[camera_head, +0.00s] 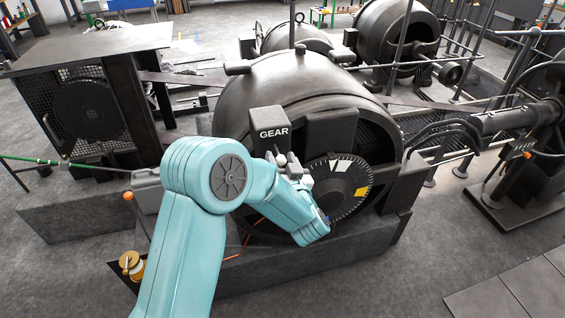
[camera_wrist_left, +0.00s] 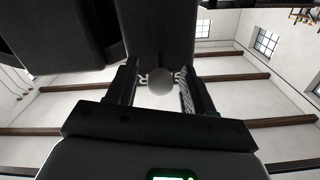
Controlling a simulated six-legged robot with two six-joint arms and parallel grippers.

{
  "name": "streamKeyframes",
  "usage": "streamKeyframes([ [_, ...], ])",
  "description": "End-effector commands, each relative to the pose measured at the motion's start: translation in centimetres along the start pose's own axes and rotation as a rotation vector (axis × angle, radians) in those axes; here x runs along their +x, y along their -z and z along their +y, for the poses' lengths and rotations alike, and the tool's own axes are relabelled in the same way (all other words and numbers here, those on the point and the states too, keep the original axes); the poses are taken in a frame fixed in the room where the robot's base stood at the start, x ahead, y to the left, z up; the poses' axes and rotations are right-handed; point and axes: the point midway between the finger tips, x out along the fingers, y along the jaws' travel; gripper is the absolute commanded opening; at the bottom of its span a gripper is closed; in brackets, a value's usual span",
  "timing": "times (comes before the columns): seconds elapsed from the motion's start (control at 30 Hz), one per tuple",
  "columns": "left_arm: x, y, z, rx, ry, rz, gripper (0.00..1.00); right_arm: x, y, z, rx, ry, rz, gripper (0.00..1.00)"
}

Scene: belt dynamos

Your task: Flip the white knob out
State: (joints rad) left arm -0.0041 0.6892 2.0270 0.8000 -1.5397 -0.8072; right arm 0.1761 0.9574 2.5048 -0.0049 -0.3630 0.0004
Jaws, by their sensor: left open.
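The white knob (camera_wrist_left: 160,82) is a small pale ball in the left wrist view, seen between the two fingers of my left gripper (camera_wrist_left: 159,72). The fingers stand apart on either side of it, with a visible gap, and are not closed on it. In the head view my left gripper (camera_head: 288,164) is small, just below the dark box marked GEAR (camera_head: 271,130) on the front of the machine. There the knob is hard to tell apart from the gripper. My right gripper is not in view.
The large dark rounded machine (camera_head: 300,85) stands close behind my left arm. A round dial with white and yellow marks (camera_head: 340,188) is right of the gripper. A dark block (camera_head: 331,128) sits beside the GEAR box. Open grey floor (camera_head: 400,280) lies at the front right.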

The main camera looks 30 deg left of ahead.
Motion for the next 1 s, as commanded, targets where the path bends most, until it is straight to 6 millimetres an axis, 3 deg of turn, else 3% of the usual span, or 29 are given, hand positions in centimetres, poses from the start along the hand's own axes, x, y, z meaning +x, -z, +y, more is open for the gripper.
streamKeyframes([
  [0.17,-1.4,0.0,0.1,-0.001,-0.003,0.001,0.52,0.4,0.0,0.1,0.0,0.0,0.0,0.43],
  [0.5,-10.2,-0.1,0.2,0.0,-0.007,0.004,0.52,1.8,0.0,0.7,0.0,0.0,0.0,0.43],
  [0.7,-14.4,0.0,0.1,0.0,-0.005,0.004,0.52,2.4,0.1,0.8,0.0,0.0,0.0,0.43],
  [1.0,-16.6,0.0,0.0,0.0,-0.001,0.001,0.52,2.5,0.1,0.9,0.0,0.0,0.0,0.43],
])
